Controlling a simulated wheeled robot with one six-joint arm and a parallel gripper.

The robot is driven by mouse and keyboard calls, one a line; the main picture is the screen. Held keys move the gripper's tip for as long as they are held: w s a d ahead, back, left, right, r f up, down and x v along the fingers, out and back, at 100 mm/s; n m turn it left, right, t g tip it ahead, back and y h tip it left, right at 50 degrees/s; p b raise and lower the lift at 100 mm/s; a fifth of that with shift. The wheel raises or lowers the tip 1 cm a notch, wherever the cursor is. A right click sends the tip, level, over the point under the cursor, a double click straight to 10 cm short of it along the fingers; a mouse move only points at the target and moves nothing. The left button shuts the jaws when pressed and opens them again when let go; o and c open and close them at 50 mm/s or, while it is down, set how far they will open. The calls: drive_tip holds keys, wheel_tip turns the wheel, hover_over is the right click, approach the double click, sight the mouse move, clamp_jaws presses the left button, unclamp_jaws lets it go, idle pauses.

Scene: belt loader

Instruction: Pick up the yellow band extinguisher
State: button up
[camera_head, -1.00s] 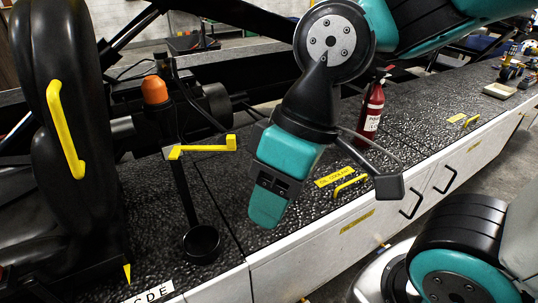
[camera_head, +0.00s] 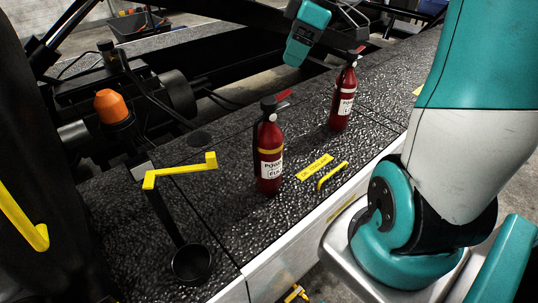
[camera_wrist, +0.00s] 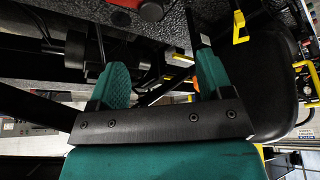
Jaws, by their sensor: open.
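The yellow band extinguisher (camera_head: 268,172) is red with a black top, a white label and a yellow stripe above the label. It stands upright on the dark pebbled top in the head view. My gripper (camera_head: 304,38) is higher in the picture, up and to the right of it, apart from it. In the wrist view my gripper (camera_wrist: 163,78) shows two teal fingers spread wide with nothing held between them. A small red part (camera_wrist: 151,10) shows at the wrist view's top edge; I cannot tell what it belongs to.
A second red extinguisher (camera_head: 342,108) without a visible yellow band stands behind and to the right. A yellow-ended lever (camera_head: 182,170), an orange cap (camera_head: 112,106) and a black cup (camera_head: 191,264) are to the left. A yellow handle (camera_head: 333,175) lies to the right.

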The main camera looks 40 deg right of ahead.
sight(270, 100)
drive_tip(key=x, duration=0.4)
drive_tip(key=p+x, duration=0.1)
drive_tip(key=x, duration=0.3)
drive_tip(key=p+x, duration=0.1)
drive_tip(key=x, duration=0.2)
drive_tip(key=shift+w+d+f, duration=0.15)
drive_tip(key=shift+d+f, duration=0.15)
drive_tip(key=shift+f, duration=0.15)
drive_tip(key=shift+w+d+p+x, duration=0.15)
drive_tip(key=shift+p+x, duration=0.5)
drive_tip(key=shift+x, duration=0.65)
drive_tip(key=shift+w+d+p+x, duration=0.15)
drive_tip(key=shift+p+x, duration=0.5)
drive_tip(key=shift+x, duration=0.65)
drive_tip(key=shift+a, duration=0.1)
drive_tip(key=shift+c, duration=0.5)
drive_tip(key=shift+w+r, duration=0.1)
clamp_jaws()
